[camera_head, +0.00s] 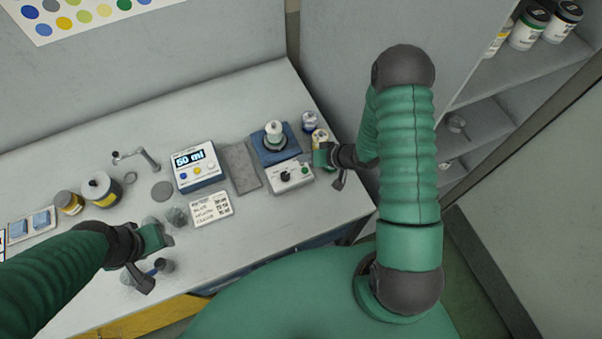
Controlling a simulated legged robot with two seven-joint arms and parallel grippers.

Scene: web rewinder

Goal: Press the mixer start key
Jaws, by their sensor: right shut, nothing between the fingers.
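The mixer has a blue top plate (265,155) with a small white-capped container (274,134) on it. Its white front panel (288,176) carries a black knob (285,175) and a small green key (304,171) at its right. My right gripper (318,158) is shut and empty, just right of the mixer, close to the green key and slightly behind it. I cannot tell whether it touches the mixer. My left gripper (160,240) is over the front left of the bench; its jaw opening is unclear.
A dispenser reading "50 ml" (196,168), a grey pad (241,168) and a printed card (212,209) lie left of the mixer. Small jars (310,121) stand behind my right gripper. Jars (101,189) and a metal tap (147,158) stand farther left. Shelves (510,75) rise at right.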

